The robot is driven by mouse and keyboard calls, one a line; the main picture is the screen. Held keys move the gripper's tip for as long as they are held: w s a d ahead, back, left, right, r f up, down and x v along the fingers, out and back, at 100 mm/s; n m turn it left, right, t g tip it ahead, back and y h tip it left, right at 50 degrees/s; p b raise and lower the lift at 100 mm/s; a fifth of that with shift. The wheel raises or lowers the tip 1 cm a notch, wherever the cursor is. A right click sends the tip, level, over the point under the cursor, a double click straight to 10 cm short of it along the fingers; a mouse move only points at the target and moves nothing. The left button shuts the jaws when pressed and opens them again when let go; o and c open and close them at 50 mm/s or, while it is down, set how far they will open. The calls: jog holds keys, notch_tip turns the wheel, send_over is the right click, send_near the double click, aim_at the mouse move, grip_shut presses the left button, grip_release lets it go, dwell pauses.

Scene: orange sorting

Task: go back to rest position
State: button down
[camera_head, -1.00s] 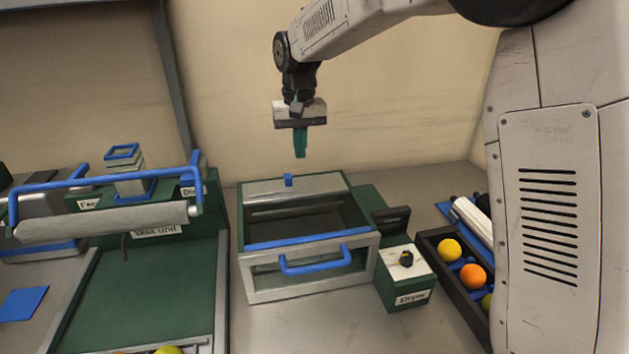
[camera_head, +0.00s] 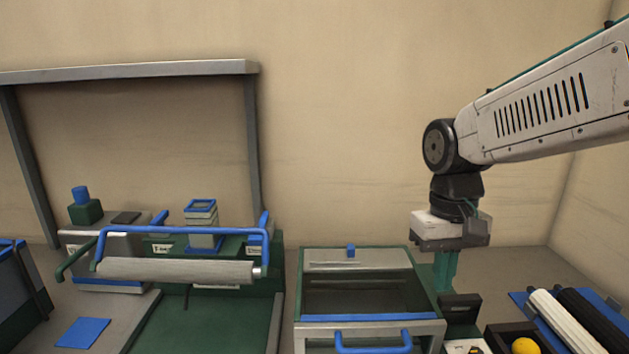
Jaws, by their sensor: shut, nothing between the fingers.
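My gripper (camera_head: 445,272) hangs from my arm at the right of the head view, pointing down. Its teal fingers are shut with nothing between them. It is above and beside the right edge of the open-topped dryer box (camera_head: 428,328), near the dark upright part of the dryer's control unit (camera_head: 460,307). The fingertips appear apart from the box, though the exact depth is hard to judge.
A green wax unit (camera_head: 278,262) with a grey roller (camera_head: 178,271) and blue handle stands at the left. At the lower right are a tray with a yellow ball (camera_head: 524,346) and white and black rollers (camera_head: 565,322). A metal frame (camera_head: 130,72) rises behind. The wall area above the dryer is free.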

jog(key=s+d+m+t, duration=0.1)
jog(key=s+d, duration=0.4)
jog(key=s, duration=1.2)
jog(key=shift+d+r+t, duration=0.3)
jog(key=shift+d+t, duration=0.05)
jog(key=shift+t, duration=0.45)
jog(key=shift+w, duration=0.1)
dwell(0.7)
